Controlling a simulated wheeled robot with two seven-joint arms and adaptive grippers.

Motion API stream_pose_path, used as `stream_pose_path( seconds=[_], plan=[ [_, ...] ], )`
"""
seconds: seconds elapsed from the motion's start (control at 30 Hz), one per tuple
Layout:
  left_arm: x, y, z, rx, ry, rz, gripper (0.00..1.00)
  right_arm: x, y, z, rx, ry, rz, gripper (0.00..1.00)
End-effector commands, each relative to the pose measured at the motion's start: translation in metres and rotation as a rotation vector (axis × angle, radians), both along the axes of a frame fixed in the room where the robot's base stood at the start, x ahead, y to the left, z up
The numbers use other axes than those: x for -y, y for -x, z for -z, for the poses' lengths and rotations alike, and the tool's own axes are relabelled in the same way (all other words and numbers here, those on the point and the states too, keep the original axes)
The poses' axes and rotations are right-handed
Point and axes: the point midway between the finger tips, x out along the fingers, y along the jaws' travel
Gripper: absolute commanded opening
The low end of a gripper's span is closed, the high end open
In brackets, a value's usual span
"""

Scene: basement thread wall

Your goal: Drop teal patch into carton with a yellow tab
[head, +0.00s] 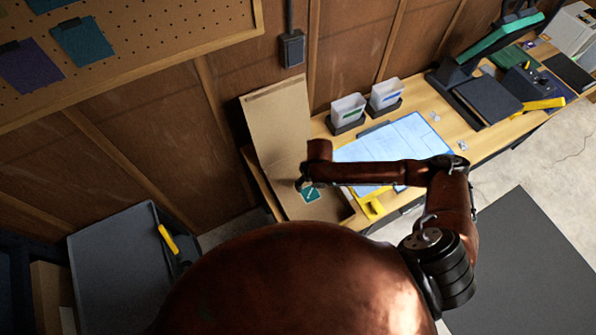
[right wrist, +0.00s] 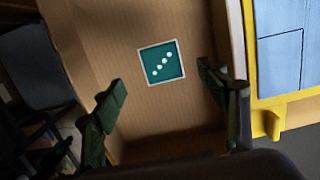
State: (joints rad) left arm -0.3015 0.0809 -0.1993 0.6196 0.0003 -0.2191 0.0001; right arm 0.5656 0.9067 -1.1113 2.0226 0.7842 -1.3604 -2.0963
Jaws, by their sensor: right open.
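The teal patch (head: 309,195), a square with a pale border and a diagonal row of white dots, lies flat inside the open cardboard carton (head: 331,208). In the right wrist view the patch (right wrist: 161,62) is on the carton's brown floor (right wrist: 180,112). My right gripper (head: 303,184) is above the carton, its open fingers (right wrist: 162,82) spread to either side of the patch and holding nothing. A yellow tab (head: 372,206) shows beside the carton, at the edge of the blue sheet; whether it is joined to the carton I cannot tell. My left gripper is not in view.
A blue-lined sheet (head: 410,137) lies on the wooden bench right of the carton. Two white bins (head: 347,109) stand behind it. Teal and purple cloths (head: 82,41) hang on the pegboard. A grey tray (head: 115,262) stands at lower left.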

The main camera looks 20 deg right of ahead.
Motion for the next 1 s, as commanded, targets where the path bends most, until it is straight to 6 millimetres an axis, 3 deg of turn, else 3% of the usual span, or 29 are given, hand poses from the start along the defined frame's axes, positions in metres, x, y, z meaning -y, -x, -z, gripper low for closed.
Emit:
stream_pose_path(
  seconds=[0.3,0.5,0.7,1.0],
  plan=[
    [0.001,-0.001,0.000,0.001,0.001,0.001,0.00,0.001,0.006,-0.066,0.005,0.000,-0.002,0.67],
    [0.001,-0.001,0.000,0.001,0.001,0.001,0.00,0.002,0.011,-0.095,0.003,0.000,-0.001,0.67],
    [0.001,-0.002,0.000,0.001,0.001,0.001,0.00,0.002,0.013,-0.106,0.000,0.000,-0.001,0.67],
    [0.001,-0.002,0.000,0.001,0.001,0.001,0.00,0.002,0.013,-0.106,0.000,-0.001,-0.001,0.67]
  ],
)
